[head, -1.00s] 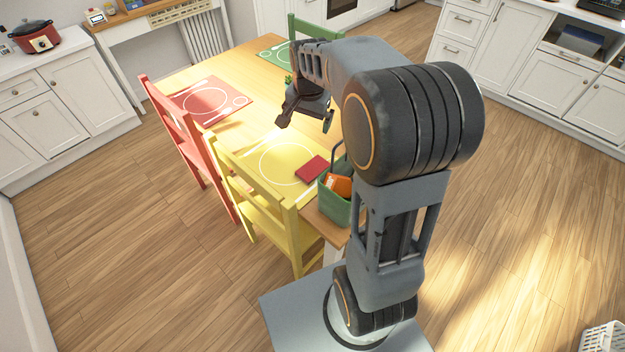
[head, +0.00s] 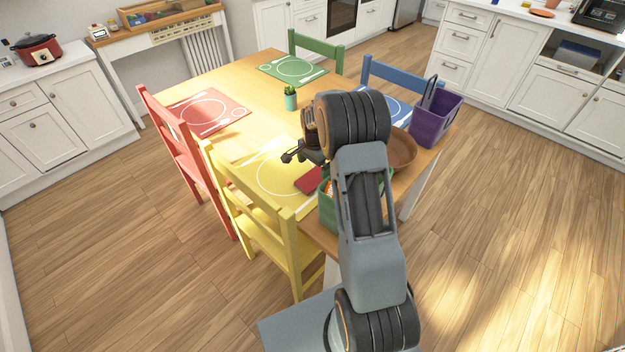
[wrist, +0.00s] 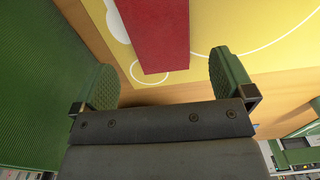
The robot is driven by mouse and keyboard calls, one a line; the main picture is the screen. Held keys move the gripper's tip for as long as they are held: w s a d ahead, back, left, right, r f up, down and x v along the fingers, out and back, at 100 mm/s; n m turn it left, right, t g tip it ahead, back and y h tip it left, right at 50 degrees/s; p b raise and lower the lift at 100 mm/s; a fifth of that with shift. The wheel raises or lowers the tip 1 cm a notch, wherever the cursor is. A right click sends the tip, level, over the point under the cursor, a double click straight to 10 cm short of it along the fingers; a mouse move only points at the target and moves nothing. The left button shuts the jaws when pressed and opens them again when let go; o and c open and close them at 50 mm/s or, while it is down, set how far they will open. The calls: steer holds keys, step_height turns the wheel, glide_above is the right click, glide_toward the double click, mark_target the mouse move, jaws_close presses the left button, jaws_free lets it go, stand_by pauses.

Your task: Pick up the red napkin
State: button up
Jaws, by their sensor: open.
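The red napkin (head: 308,180) lies folded on the yellow placemat (head: 268,176), near the table's right front edge. In the wrist view the red napkin (wrist: 155,35) shows at the top middle, ahead of the gap between my fingers and not between them. My gripper (wrist: 165,85) is open and empty, with its two green finger pads apart. In the head view my gripper (head: 290,157) is above the yellow placemat, close to the napkin; my arm hides part of it.
A green caddy (head: 328,212) stands right of the napkin, partly behind my arm; its wall (wrist: 35,90) fills the wrist view's left. A brown bowl (head: 402,150), a purple caddy (head: 436,118) and a potted plant (head: 290,98) stand on the table. A yellow chair (head: 250,215) is in front.

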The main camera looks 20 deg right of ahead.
mark_target(313, 177)
steer(key=shift+w+f+p, duration=0.1)
steer(key=shift+f+p, duration=0.3)
steer(key=shift+f, duration=2.5)
steer(key=shift+c, duration=0.2)
steer(key=c, duration=0.9)
